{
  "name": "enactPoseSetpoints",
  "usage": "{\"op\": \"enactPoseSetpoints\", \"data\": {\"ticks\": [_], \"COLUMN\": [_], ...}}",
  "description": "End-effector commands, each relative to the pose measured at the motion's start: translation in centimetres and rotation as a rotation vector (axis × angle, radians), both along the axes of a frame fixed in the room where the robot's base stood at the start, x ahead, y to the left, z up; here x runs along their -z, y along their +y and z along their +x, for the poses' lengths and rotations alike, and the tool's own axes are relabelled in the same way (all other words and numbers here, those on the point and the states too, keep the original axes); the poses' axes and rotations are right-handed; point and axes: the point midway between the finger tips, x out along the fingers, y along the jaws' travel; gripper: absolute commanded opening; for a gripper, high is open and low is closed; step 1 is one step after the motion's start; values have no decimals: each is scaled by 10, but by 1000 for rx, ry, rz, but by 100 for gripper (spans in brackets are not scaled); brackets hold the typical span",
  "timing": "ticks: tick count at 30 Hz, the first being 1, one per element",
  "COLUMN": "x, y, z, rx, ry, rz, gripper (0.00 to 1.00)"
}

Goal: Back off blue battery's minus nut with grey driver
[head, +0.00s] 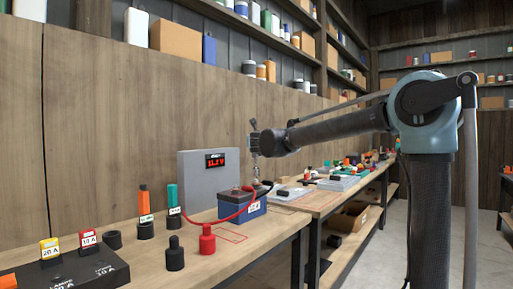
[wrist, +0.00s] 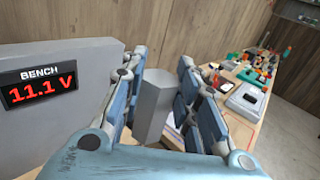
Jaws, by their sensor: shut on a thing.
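The blue battery (head: 238,209) stands on the bench with a dark top. A red cable (head: 222,221) and a black cable run to its top. My gripper (head: 254,140) is above the battery's right part, shut on the grey driver (wrist: 153,103), whose grey faceted handle shows between the blue finger pads in the wrist view. In the head view the driver's thin shaft (head: 256,171) points down towards the battery top. The minus nut is too small to make out, and I cannot tell whether the tip touches it. My gripper fingers (wrist: 162,88) hide the battery in the wrist view.
A grey bench meter (head: 195,166) reading 11.1 V stands behind the battery. Orange (head: 143,202) and teal (head: 172,194) drivers stand in holders, left of it, near an empty black holder (head: 112,239). Red (head: 207,239) and black (head: 175,254) caps stand in front.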

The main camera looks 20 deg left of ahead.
Motion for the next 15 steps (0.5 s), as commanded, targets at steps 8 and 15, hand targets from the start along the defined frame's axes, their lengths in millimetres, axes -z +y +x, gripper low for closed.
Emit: {"op": "enactPoseSetpoints", "data": {"ticks": [8, 15], "x": [-14, -26], "y": [0, 0], "z": [0, 0], "rx": [0, 0], "ry": [0, 0], "rz": [0, 0], "gripper": [0, 0]}}
